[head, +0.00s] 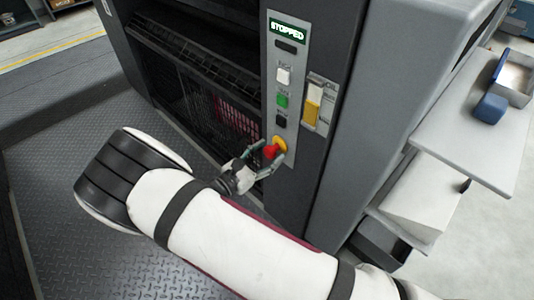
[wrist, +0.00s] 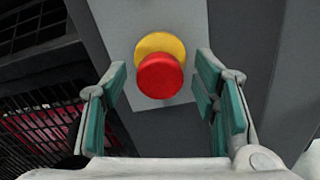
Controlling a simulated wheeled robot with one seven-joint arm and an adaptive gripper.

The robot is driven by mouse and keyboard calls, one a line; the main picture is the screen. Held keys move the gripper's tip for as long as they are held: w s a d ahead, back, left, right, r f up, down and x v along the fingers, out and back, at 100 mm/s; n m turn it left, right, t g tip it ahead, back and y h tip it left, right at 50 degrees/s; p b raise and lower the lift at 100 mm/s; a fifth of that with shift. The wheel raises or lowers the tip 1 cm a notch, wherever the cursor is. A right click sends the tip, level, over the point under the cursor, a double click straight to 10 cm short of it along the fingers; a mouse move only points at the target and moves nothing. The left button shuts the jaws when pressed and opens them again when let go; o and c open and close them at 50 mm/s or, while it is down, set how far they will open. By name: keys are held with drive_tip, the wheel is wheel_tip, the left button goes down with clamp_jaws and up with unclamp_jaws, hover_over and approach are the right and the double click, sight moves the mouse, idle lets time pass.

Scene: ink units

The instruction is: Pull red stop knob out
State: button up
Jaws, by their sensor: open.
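The red stop knob (head: 270,152) sits on a yellow round base (head: 280,143) near the bottom of the grey control panel (head: 283,65). In the wrist view the red knob (wrist: 160,76) is in the upper middle, in front of its yellow base (wrist: 160,45). My gripper (head: 264,150) is open at the knob, with a finger on either side of it. In the wrist view its teal-padded fingers (wrist: 160,95) stand left and right of the knob, with a visible gap on each side. Nothing is held.
A lit display (head: 288,29) on the panel reads STOPPED. White, green (head: 282,100) and black buttons lie above the knob. A shelf with a blue box (head: 490,108) stands far right.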

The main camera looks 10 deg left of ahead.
drive_tip(key=v, duration=1.2)
idle(0.3)
